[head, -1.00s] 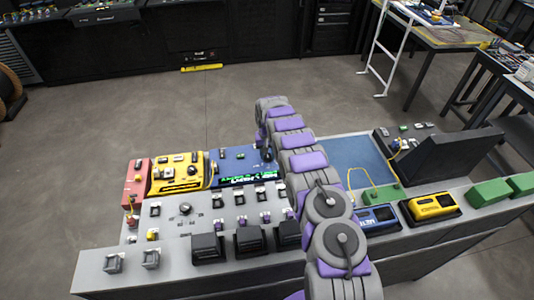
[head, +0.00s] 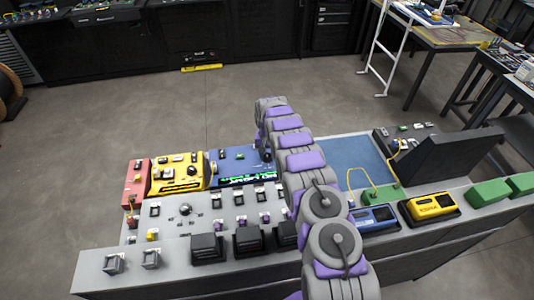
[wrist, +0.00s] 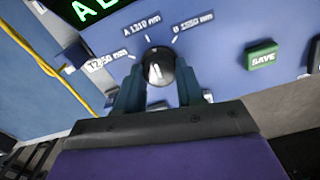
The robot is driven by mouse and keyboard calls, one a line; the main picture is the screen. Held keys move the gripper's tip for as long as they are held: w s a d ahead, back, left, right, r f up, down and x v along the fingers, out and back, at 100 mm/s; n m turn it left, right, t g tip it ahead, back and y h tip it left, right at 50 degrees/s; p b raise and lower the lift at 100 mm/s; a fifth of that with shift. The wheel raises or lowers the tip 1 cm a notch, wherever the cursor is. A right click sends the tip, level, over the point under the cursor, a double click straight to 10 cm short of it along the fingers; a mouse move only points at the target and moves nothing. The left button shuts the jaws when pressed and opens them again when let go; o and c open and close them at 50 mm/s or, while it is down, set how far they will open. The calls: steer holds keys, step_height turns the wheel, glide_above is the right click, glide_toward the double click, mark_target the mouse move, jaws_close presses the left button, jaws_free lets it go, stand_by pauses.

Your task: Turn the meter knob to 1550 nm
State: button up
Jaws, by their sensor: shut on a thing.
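The dark round meter knob (wrist: 159,62) with a pale pointer mark is on the blue meter face in the wrist view. Printed labels around it include a 1310 nm label (wrist: 141,25) above and a 1550 nm label (wrist: 193,26) at upper right. Another nm label is at left, partly blurred. The pointer mark looks roughly upright in the picture; its exact setting is unclear. My gripper (wrist: 158,72) has its two dark fingers on either side of the knob, shut on it. In the head view the blue meter (head: 234,166) is partly behind my arm.
A green SAVE button (wrist: 262,57) is right of the knob. A yellow cable (wrist: 55,75) runs at left. In the head view, a yellow device (head: 180,172) and a red box (head: 137,180) stand left of the meter. A grey switch panel (head: 175,225) lies in front.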

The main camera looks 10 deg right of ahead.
mark_target(266, 155)
steer(key=m, duration=0.4)
steer(key=shift+a+p, duration=0.1)
steer(key=shift+p, duration=0.2)
steer(key=shift+m, duration=2.3)
steer(key=shift+p, duration=0.3)
steer(key=o, duration=1)
steer(key=shift+o, duration=0.2)
steer(key=shift+r, duration=0.1)
step_height(266, 155, up, 17)
steer(key=p, duration=0.1)
